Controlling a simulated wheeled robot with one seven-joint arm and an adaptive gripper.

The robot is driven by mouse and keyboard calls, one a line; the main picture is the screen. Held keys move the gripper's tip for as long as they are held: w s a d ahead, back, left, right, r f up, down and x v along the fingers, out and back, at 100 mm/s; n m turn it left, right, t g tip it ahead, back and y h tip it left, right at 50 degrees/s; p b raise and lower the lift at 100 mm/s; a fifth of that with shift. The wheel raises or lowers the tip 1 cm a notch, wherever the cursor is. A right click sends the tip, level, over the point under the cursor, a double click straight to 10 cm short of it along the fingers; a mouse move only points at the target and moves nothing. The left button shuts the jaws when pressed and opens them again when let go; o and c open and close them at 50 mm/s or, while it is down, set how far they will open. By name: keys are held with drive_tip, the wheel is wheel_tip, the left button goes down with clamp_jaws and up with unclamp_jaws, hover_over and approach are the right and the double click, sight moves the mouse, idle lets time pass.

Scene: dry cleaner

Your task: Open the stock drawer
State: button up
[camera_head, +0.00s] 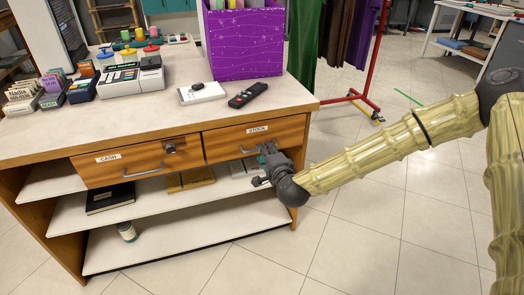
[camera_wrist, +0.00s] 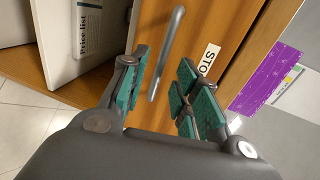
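The stock drawer (camera_head: 228,139) is a wooden front with a STOCK label, at the right of the counter in the head view; it looks closed, flush with the drawer beside it. Its grey bar handle (camera_head: 247,150) is partly hidden by my gripper (camera_head: 266,158). In the wrist view the handle (camera_wrist: 166,55) runs between the two teal-padded fingers of my gripper (camera_wrist: 167,62), which are spread apart and not closed on it. The drawer front (camera_wrist: 218,25) fills the area behind, with its label partly visible.
The cash drawer (camera_head: 130,164) with a lock is to the left and looks closed. A purple box (camera_head: 243,45) and a remote (camera_head: 248,95) are on top.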

drive_tip(key=shift+x, duration=2)
clamp_jaws()
